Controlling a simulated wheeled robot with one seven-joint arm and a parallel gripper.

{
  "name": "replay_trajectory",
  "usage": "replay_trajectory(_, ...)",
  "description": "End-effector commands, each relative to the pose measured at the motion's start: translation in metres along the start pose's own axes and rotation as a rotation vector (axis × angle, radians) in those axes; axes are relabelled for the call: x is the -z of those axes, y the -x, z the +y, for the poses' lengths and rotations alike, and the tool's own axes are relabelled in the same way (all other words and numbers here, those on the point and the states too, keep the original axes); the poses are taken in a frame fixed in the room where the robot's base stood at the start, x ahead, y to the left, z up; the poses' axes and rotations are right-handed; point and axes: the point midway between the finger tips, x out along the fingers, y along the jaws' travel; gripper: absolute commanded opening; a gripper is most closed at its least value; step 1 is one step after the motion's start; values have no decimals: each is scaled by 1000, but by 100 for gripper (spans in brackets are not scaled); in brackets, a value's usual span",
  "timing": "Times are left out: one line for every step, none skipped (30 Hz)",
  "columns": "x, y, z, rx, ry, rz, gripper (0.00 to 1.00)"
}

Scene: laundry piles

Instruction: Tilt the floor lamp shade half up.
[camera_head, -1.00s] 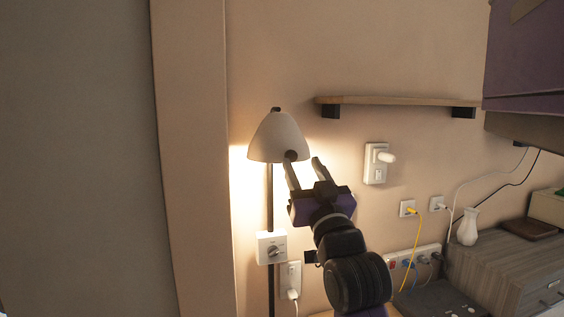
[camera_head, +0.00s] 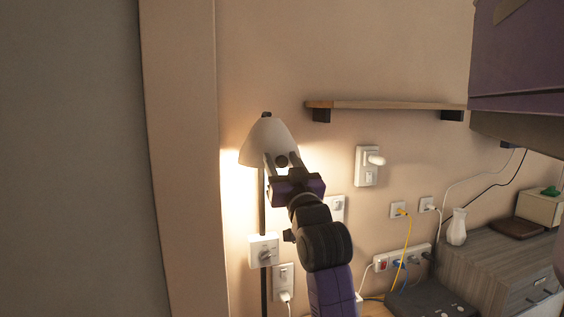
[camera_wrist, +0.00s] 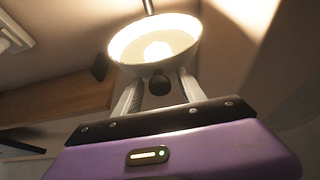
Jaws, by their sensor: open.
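The floor lamp's white cone shade (camera_head: 268,135) hangs on a thin dark pole (camera_head: 263,205), lit, with its opening facing down. Its glowing inside also shows in the wrist view (camera_wrist: 128,44). My gripper (camera_head: 282,157) is at the shade's lower right edge, fingers pointing up toward it. The jaws are open, with a dark round knob (camera_head: 282,161) between the fingers. In the wrist view this knob (camera_wrist: 159,86) sits between the fingers (camera_wrist: 158,80), with gaps on both sides. Finger contact with the shade is unclear.
A white box with a dial (camera_head: 263,251) sits on the lamp pole. A wooden shelf (camera_head: 385,105) is on the wall at right. Sockets and cables, a white vase (camera_head: 457,227) and a grey wooden cabinet (camera_head: 490,255) are lower right. A wall edge (camera_head: 180,150) stands left.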

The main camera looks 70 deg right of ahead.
Motion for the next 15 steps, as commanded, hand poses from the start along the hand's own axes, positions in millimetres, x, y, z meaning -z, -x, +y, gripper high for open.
replay_trajectory(0,0,0,0,0,0,48)
replay_trajectory(0,0,0,0,0,0,48)
replay_trajectory(0,0,0,0,0,0,46)
replay_trajectory(0,0,0,0,0,0,40)
replay_trajectory(0,0,0,0,0,0,34)
replay_trajectory(0,0,0,0,0,0,26)
replay_trajectory(0,0,0,0,0,0,20)
replay_trajectory(0,0,0,0,0,0,15)
replay_trajectory(0,0,0,0,0,0,7)
replay_trajectory(0,0,0,0,0,0,1)
replay_trajectory(0,0,0,0,0,0,0)
replay_trajectory(0,0,0,0,0,0,0)
replay_trajectory(0,0,0,0,0,0,0)
replay_trajectory(0,0,0,0,0,0,0)
replay_trajectory(0,0,0,0,0,0,0)
